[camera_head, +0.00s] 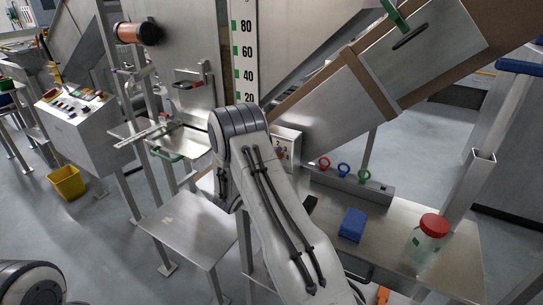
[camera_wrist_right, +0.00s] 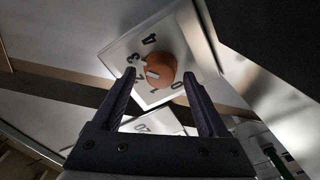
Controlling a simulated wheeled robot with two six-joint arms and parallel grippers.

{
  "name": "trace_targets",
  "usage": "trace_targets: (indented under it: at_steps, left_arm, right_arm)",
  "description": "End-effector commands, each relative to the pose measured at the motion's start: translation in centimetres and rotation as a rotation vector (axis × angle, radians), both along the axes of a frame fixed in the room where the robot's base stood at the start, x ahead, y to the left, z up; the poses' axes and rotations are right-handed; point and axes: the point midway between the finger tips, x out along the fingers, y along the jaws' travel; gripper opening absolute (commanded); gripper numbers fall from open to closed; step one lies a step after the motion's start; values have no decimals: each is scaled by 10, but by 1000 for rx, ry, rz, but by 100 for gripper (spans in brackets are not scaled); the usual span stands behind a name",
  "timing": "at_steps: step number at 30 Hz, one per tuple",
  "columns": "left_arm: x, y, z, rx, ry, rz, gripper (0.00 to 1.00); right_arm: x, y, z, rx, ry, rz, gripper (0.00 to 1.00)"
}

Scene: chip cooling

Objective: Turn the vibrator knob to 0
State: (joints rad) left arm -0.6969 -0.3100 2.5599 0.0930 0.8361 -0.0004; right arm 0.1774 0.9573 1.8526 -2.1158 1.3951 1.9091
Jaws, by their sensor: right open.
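The vibrator knob (camera_wrist_right: 161,70) is orange with a white mark, on a pale dial plate (camera_wrist_right: 117,55) with the digits 0 to 4. The white mark is on the knob's left side, facing about the 2. My right gripper (camera_wrist_right: 166,80) is open, its two dark fingers reaching toward the knob, one to each side in the wrist view; I cannot tell whether they touch it. In the head view the control box (camera_head: 290,136) is partly hidden behind my right arm, which also hides the gripper. My left gripper is out of view.
A metal table (camera_head: 405,235) at right carries a blue block (camera_head: 352,224), a red-lidded jar (camera_head: 428,240) and a rack of coloured rings (camera_head: 344,170). An inclined metal chute (camera_head: 420,60) rises behind. A yellow bucket (camera_head: 66,182) stands on the floor at left.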

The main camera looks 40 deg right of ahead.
Motion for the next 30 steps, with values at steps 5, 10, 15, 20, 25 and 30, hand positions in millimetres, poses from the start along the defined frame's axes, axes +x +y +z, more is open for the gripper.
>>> trace_targets:
  at_steps: [5, 10, 15, 20, 25, 30]
  left_arm:
    - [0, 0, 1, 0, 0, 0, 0]
    - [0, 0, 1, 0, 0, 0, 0]
    - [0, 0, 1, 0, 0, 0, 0]
    - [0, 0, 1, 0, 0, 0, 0]
    - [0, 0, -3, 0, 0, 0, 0]
    - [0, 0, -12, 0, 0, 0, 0]
  right_arm:
    - [2, -6, -1, 1, 1, 0, 76]
    - [2, -6, -1, 0, 1, 1, 76]
    - [2, -5, -1, 0, 1, 1, 19]
    - [2, -5, -1, 0, 2, 1, 0]
    - [2, -5, -1, -7, 20, 1, 0]
    - [2, -5, -4, -33, 82, 1, 0]
